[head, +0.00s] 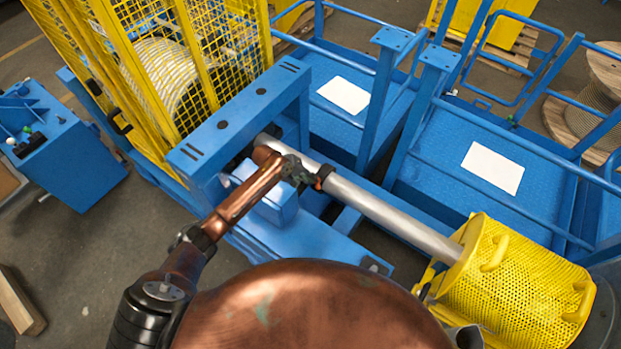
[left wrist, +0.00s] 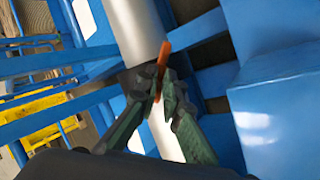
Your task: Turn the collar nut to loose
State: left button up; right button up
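The collar nut (left wrist: 135,80) is a dark ring around the grey shaft (head: 385,212), with an orange bar (left wrist: 164,58) standing out from it. In the head view a small orange part (head: 323,177) shows at the collar beside my gripper. My left gripper (head: 299,170) is at the collar. In the left wrist view its two dark green fingers (left wrist: 160,90) close in on the orange bar from both sides, and the bar runs between the fingertips. The fingers hide part of the collar. Any loose or tight marking cannot be made out. My right gripper is not in view.
A blue frame (head: 250,110) stands behind my left gripper, by a yellow mesh cage (head: 85,50). A yellow perforated guard (head: 510,285) surrounds the shaft's right end. Blue railings and platforms (head: 440,150) lie beyond the shaft. A blue control box (head: 65,150) stands far left.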

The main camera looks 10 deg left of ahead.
pick_arm(q)
jog(key=o, duration=0.6)
jog(key=v, duration=1.2)
jog(key=shift+s, duration=0.1)
jog(key=shift+f, duration=0.1)
